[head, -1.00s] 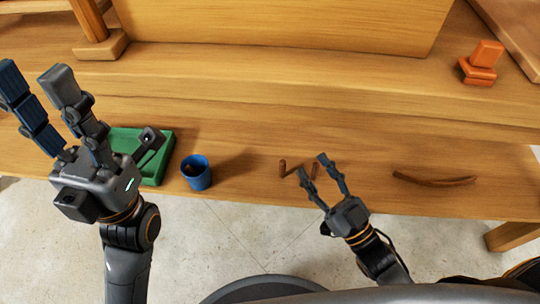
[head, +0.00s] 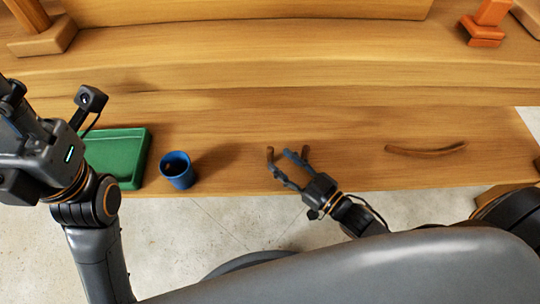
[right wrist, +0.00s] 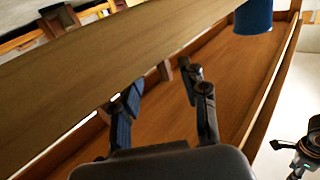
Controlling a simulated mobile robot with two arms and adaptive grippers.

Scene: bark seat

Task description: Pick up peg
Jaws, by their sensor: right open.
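Two small brown upright pegs show on the wooden bench seat near its front edge: a left peg (head: 270,155) and a right peg (head: 305,152). Which one the task means I cannot tell. My right gripper (head: 281,160) is open at the pegs, with its fingers reaching toward the left one. In the right wrist view, its spread fingers (right wrist: 162,85) have small brown pieces (right wrist: 165,70) just beyond them. Whether a finger touches a peg is unclear. My left gripper is at the left edge of the head view, its fingers largely cut off.
A blue cup (head: 177,178) and a green tray (head: 120,150) stand to the left. A curved brown stick (head: 427,151) lies to the right. Orange blocks (head: 484,28) are at the back right. The seat behind the pegs is clear.

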